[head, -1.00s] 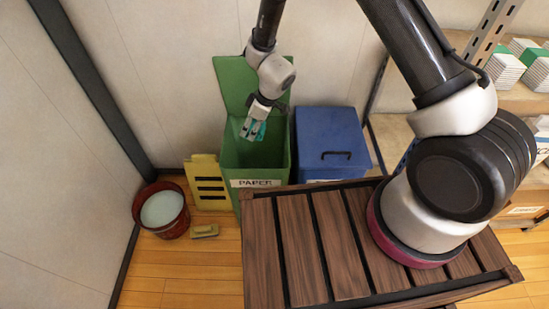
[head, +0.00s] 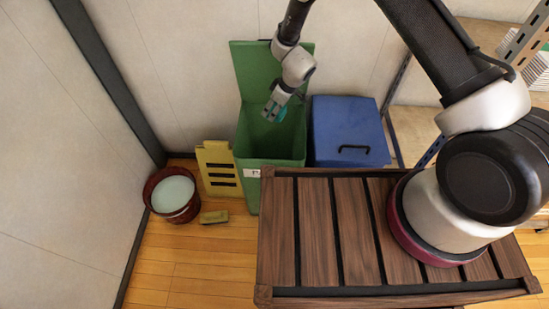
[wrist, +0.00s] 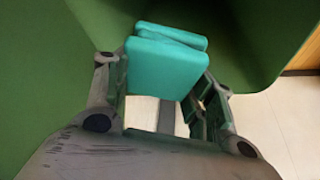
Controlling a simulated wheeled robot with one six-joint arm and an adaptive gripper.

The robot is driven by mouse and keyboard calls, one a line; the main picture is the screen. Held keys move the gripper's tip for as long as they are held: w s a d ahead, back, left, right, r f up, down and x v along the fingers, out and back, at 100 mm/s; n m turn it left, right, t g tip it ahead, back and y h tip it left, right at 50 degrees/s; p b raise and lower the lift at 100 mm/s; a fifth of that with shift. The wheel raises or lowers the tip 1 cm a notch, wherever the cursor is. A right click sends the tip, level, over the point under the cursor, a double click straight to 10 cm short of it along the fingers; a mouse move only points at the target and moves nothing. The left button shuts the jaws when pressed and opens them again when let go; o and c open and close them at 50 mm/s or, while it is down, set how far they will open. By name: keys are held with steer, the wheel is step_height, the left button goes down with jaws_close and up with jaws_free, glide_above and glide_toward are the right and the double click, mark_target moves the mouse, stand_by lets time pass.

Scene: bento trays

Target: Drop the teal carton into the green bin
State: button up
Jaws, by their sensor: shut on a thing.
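The teal carton (wrist: 165,66) is between the fingers of my gripper (wrist: 165,95) in the wrist view, and the gripper is shut on it. In the head view my gripper (head: 274,109) hangs over the open mouth of the green bin (head: 270,152), with its lid (head: 262,62) raised behind. Only a small teal part of the carton shows there. The green bin's inner walls (wrist: 45,60) surround the carton in the wrist view. How deep the carton hangs is hard to tell.
A blue bin (head: 347,125) with its lid shut stands right of the green bin. A slatted wooden table (head: 320,220) is in front. A red bucket (head: 172,214), a yellow folded board (head: 216,166) and a brush-like block (head: 213,217) are on the floor at left.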

steer(key=shift+f, duration=0.2)
steer(key=o, duration=0.9)
steer(key=shift+o, duration=0.2)
steer(key=v, duration=1.2)
